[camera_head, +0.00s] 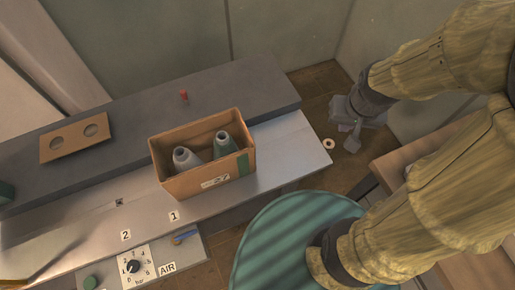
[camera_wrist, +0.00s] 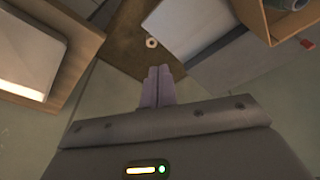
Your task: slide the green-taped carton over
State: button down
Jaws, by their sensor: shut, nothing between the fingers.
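The green-taped carton (camera_head: 208,185) is an open brown box with a green strip on its front right corner. Two grey-green cones stand inside it. It sits upright on the metal bench by the mark 1. A corner of the carton also shows in the wrist view (camera_wrist: 252,18), at top right. My gripper (camera_head: 349,142) is right of the carton, beyond the bench's right end and apart from the box. Its fingers are together and empty in the wrist view (camera_wrist: 157,72).
A brown plate with two holes (camera_head: 75,139) and a red peg (camera_head: 184,96) are on the dark raised ledge (camera_head: 120,118). A round green lid (camera_head: 280,245) stands in front. A pale ring (camera_head: 328,143) lies near my gripper. A pressure dial (camera_head: 133,267) is at front left.

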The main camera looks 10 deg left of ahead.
jog(key=w+a+f+m+g+y+b, duration=0.2)
jog(key=w+a+f+m+b, duration=0.1)
jog(key=f, duration=0.6)
jog(key=w+a+f+m+g+y+b, duration=0.2)
jog(key=w+a+f+m, duration=0.3)
jog(key=f, duration=0.4)
jog(key=w+a+f+m+g+y+b, duration=0.3)
jog(key=w+a+f+b, duration=0.1)
jog(key=f, duration=0.4)
jog(key=shift+w+a+f+m+y+b, duration=0.25)
jog(key=shift+w+f+m+y+b, duration=0.2)
jog(key=shift+w, duration=0.1)
jog(key=p+x, duration=0.1)
jog(key=x, duration=0.9)
jog(key=shift+s+d, duration=0.1)
jog(key=shift+s, duration=0.05)
jog(key=shift+s+a+p, duration=0.25)
jog(key=shift+s+a, duration=0.25)
jog(key=shift+a, duration=0.35)
jog(key=shift+s+a+p, duration=0.25)
jog(key=shift+s+a, duration=0.25)
jog(key=shift+a, duration=0.35)
